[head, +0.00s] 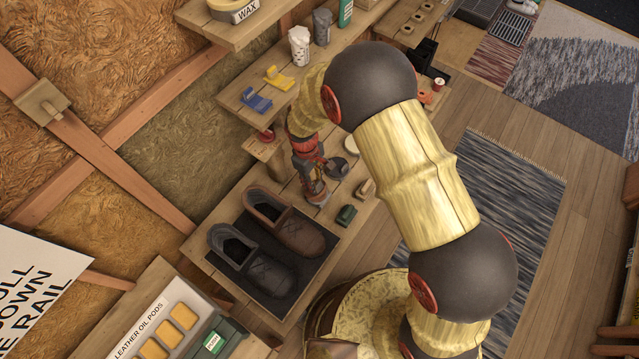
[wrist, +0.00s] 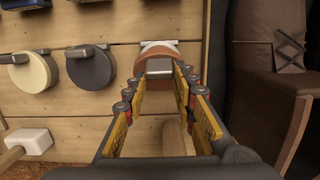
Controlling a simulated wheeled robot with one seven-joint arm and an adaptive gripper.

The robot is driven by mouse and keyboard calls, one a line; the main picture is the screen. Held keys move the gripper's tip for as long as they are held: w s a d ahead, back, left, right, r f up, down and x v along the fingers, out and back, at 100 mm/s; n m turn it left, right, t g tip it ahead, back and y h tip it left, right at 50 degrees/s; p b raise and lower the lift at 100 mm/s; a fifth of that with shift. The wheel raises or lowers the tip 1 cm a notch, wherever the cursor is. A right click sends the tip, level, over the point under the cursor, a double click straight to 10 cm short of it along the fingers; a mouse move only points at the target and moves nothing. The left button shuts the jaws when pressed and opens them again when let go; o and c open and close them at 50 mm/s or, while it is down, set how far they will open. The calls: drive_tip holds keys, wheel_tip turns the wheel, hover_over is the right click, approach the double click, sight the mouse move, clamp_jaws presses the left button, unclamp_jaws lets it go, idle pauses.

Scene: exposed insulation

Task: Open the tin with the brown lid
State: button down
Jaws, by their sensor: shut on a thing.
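The tin with the brown lid (wrist: 155,50) lies ahead of my gripper (wrist: 159,75) in the wrist view, with a grey metal piece on its front between the fingertips. My fingers are closed in at the near edge of this tin. The lid looks seated; I see no gap under it. In the head view my gripper (head: 315,187) reaches down to the workbench beside the shoes, and it largely hides the tin there.
A dark grey tin (wrist: 91,66) and a cream tin (wrist: 34,74) stand in a row to the left. A white-headed brush (wrist: 27,144) lies nearer. A shelf (head: 236,93) overhangs the bench's back.

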drive_tip(key=shift+w+a+r, duration=0.25)
drive_tip(key=shift+w+a, duration=0.35)
drive_tip(key=shift+a, duration=0.3)
drive_tip(key=c, duration=1.8)
unclamp_jaws()
drive_tip(key=shift+f, duration=0.1)
drive_tip(key=o, duration=0.3)
drive_tip(key=shift+s+d, duration=0.1)
drive_tip(key=shift+o, duration=0.2)
wheel_tip(320, 180, up, 7)
drive_tip(key=shift+w+a+r, duration=0.2)
drive_tip(key=shift+w+a, duration=0.05)
drive_tip(key=shift+a, duration=0.2)
